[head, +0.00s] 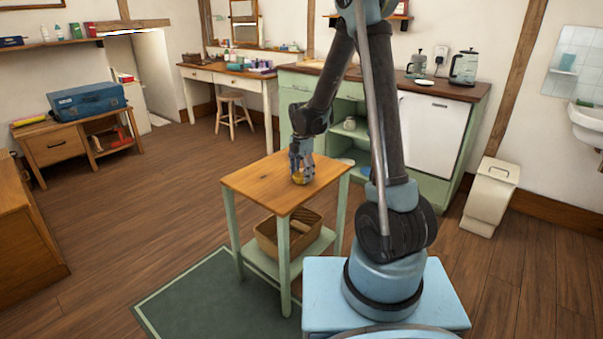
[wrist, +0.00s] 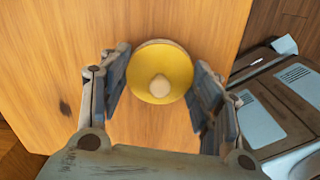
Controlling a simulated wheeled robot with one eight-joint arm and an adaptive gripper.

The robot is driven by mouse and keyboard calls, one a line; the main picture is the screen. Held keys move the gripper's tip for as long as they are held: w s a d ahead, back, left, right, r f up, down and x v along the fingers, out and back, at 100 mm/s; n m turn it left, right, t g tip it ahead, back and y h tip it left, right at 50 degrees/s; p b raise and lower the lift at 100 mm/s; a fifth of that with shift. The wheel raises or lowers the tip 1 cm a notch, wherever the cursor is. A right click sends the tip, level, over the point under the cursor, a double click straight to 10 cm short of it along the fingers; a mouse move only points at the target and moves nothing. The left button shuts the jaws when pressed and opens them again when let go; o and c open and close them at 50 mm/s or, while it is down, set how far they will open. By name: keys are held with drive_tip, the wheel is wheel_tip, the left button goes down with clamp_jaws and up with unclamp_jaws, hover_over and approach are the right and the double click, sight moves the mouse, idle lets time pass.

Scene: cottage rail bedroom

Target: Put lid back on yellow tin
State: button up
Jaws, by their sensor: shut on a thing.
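A round yellow lid (wrist: 172,82) with a pale knob in its middle shows from above in the wrist view, with a thin pale-brown edge along its far side. My gripper (wrist: 160,70) has one finger on each side of it and is shut on it. In the head view my gripper (head: 301,160) points down at the small wooden table, with a bit of yellow (head: 299,176) low between its fingers. The yellow tin cannot be told apart from the lid; whether it stands beneath is hidden.
The wooden tabletop (head: 262,184) is otherwise bare. A green cabinet with a dark worktop (head: 455,88) stands behind, holding a kettle (head: 463,68). A cream bin (head: 489,197) stands at right. Open floor lies left.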

drive_tip(key=o, duration=0.9)
drive_tip(key=shift+o, duration=0.2)
wheel_tip(320, 180, up, 12)
idle(0.5)
